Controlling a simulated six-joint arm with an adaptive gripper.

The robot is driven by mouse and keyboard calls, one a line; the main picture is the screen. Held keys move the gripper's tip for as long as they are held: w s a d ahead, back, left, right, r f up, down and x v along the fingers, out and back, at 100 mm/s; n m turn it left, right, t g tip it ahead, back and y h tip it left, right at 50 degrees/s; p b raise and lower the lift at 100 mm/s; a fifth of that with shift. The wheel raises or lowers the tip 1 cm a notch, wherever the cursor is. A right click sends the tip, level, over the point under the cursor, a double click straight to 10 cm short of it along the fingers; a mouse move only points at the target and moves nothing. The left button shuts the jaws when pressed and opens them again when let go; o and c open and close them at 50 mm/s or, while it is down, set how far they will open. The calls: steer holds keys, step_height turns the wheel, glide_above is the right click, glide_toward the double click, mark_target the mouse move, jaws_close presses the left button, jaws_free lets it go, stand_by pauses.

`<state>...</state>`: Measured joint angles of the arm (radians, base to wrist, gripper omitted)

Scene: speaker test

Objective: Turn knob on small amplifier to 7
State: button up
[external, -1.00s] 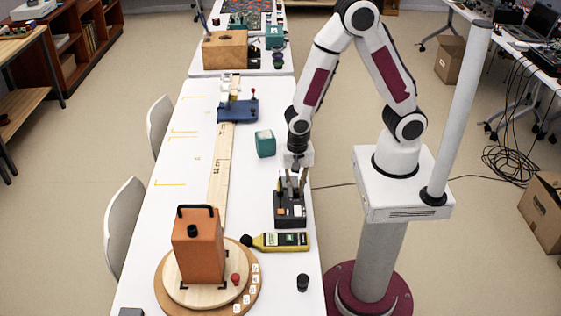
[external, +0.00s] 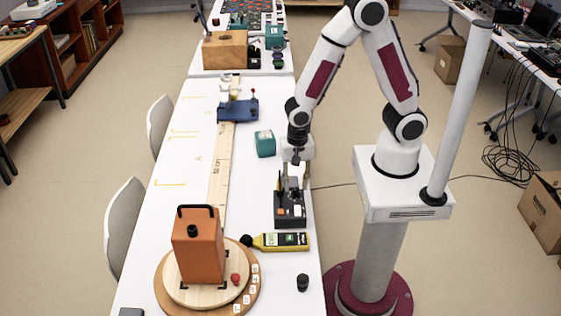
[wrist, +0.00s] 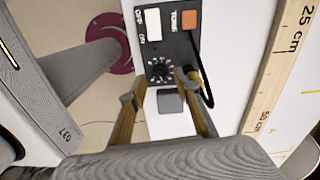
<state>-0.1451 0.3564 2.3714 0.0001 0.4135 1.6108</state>
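The small amplifier (external: 289,210) is a black box with one white and one orange patch, on the right side of the white table. In the wrist view the amplifier (wrist: 172,44) shows TONE and OFF/ON labels and a round dial with white marks around the dark knob (wrist: 160,70). My gripper (external: 291,187) points down over the amplifier's far part. In the wrist view my gripper (wrist: 163,85) is open, with one finger on each side of the knob area. Contact with the knob and the setting it points to cannot be made out.
A yellow-and-black meter (external: 280,242) lies just in front of the amplifier. A teal cube (external: 265,143) stands behind it to the left. A long wooden ruler (external: 221,165) runs along the table. An orange box (external: 198,245) stands on a round wooden turntable (external: 168,293).

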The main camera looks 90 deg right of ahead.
mark_target(297, 190)
step_height(297, 190, up, 9)
steer(key=shift+r, duration=0.2)
stand_by(0.5)
steer(key=shift+n, duration=0.3)
stand_by(0.4)
steer(key=s+d+r+n+t, duration=0.2)
steer(key=s+r+n, duration=0.4)
steer(key=r+n, duration=0.2)
steer(key=s+d+r+n+t, duration=0.3)
steer(key=s+r+n, duration=0.2)
steer(key=r+n, duration=0.3)
steer(key=shift+s+r+t, duration=0.3)
steer(key=shift+s+r, duration=0.05)
stand_by(0.6)
stand_by(3.1)
